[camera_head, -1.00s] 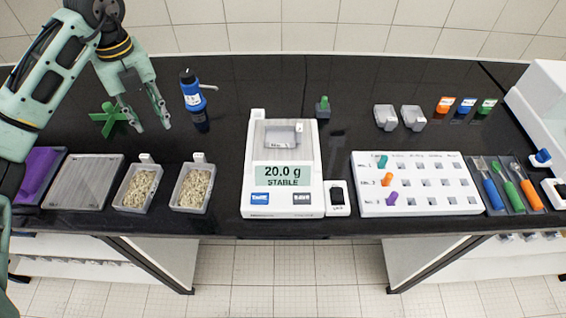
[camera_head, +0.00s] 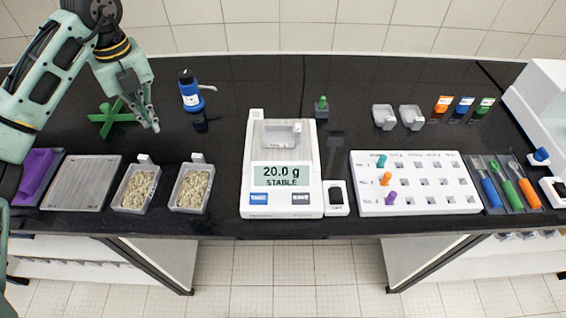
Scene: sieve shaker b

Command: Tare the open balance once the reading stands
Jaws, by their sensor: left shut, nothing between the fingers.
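The white balance (camera_head: 256,185) stands at the middle of the black bench. Its display (camera_head: 281,176) reads 20.0 g and STABLE. A small grey boat (camera_head: 281,138) sits on its pan. A blue button (camera_head: 259,199) is at the lower left of its front panel and a grey button (camera_head: 301,199) at the lower right. My left gripper (camera_head: 152,126) is shut and empty, above the bench to the left of the balance and apart from it. My right gripper is not in view.
A blue bottle (camera_head: 190,92) with a side spout stands between my left gripper and the balance. A green cross-shaped stand (camera_head: 112,118) is beside the gripper. Two trays of grain, left (camera_head: 137,189) and right (camera_head: 192,188), lie in front. A white peg rack (camera_head: 415,200) is at right.

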